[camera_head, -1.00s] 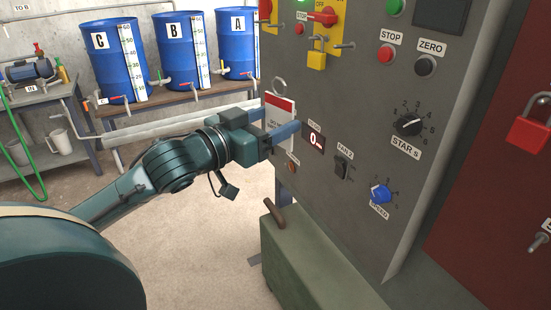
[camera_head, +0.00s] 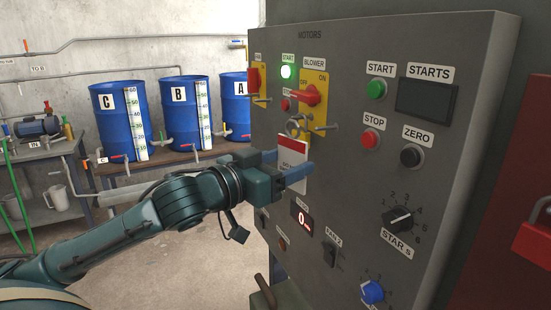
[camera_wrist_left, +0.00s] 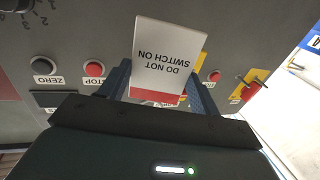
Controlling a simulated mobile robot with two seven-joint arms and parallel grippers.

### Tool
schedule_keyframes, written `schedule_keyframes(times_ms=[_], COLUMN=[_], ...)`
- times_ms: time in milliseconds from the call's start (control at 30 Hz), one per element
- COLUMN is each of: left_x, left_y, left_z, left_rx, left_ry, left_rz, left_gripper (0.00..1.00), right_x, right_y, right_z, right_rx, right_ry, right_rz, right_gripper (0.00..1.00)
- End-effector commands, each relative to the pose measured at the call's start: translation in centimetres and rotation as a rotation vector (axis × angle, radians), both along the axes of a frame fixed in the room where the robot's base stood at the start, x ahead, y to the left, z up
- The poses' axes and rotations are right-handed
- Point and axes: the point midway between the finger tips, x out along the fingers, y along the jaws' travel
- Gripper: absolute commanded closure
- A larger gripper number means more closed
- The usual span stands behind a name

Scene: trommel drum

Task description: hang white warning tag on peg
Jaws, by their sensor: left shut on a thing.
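My left gripper (camera_head: 284,166) is shut on the white warning tag (camera_head: 291,155), with one blue finger on each side of it. The tag has a red band and a metal ring (camera_head: 295,126) at its top, and hangs upright in front of the panel. In the left wrist view the tag (camera_wrist_left: 163,58) reads "DO NOT SWITCH ON" upside down, between the fingers (camera_wrist_left: 160,92). A peg (camera_head: 326,128) sticks out just right of the ring, below the blower switch. I cannot tell whether the ring touches it. My right gripper is out of view.
The grey control panel (camera_head: 350,160) carries a red blower switch (camera_head: 309,95) on a yellow plate, buttons and knobs close around the tag. Another peg (camera_head: 262,101) sits at the panel's left. Blue drums (camera_head: 184,112) stand on a bench behind. A red padlock (camera_head: 532,243) is at the right.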

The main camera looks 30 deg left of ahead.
Motion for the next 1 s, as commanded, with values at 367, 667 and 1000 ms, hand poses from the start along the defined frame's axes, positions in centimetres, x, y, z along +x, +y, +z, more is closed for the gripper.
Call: schedule_keyframes(times_ms=[367,667,1000], left_x=[2.0,3.6,5.3], left_y=[-1.1,-2.1,-3.1], left_z=[-0.1,-0.3,-0.6], left_rx=[-0.001,0.000,-0.002], left_ry=[-0.001,0.000,0.001], left_rz=[0.001,0.000,0.001], left_gripper=[0.59,0.59,0.59], right_x=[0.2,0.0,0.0], right_y=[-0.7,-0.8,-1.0], right_z=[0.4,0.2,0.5], right_rx=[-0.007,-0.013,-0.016], right_ry=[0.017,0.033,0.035], right_rz=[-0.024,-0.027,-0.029], right_gripper=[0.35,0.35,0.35])
